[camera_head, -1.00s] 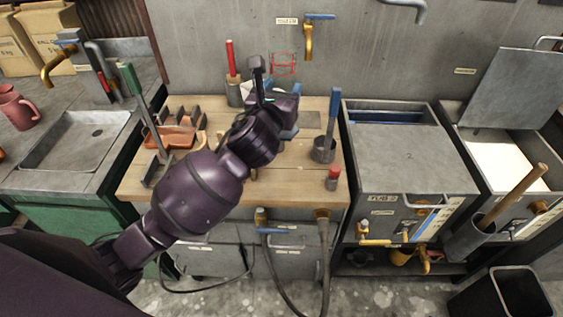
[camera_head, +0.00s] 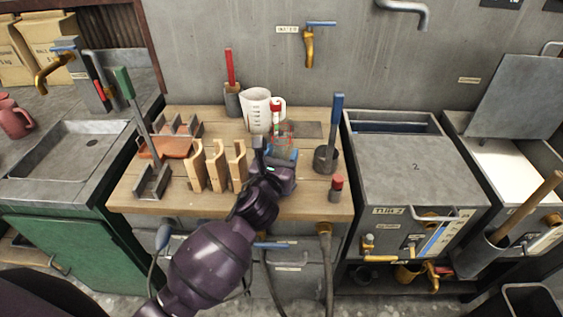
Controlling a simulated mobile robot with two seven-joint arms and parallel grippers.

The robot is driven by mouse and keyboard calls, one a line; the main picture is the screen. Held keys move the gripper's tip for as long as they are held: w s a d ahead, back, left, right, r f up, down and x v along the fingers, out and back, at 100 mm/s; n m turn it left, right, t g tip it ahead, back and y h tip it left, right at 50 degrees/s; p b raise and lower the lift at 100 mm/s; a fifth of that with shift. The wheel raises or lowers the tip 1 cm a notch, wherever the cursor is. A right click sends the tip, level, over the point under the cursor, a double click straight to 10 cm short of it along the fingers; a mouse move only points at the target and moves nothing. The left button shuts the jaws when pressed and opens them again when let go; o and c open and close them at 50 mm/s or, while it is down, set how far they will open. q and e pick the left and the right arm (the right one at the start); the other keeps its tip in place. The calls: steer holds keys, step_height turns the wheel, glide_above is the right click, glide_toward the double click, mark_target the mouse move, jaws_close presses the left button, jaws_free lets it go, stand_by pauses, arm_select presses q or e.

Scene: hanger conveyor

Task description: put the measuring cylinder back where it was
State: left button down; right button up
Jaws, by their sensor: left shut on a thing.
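My left gripper (camera_head: 272,150) is over the front middle of the wooden bench top, its fingers pointing away from me. It is shut on a see-through thing with red lines (camera_head: 285,140), which looks like the measuring cylinder. Its outline is faint, and the gripper hides its lower part, so I cannot tell whether it touches the bench. A blue patch shows beside the gripper. A white measuring jug (camera_head: 257,112) stands upright just behind. My right gripper is not in view.
Wooden blocks (camera_head: 217,167) stand close left of the gripper. A dark pot with a blue-handled tool (camera_head: 326,158) and a red-capped jar (camera_head: 336,187) stand right. A red-handled tool pot (camera_head: 232,98) is behind. A grey plate (camera_head: 305,130) lies flat at the back.

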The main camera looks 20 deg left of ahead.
arm_select(q)
steer(key=shift+f, duration=0.85)
steer(key=shift+f, duration=0.2)
steer(key=shift+c, duration=1.9)
jaws_free()
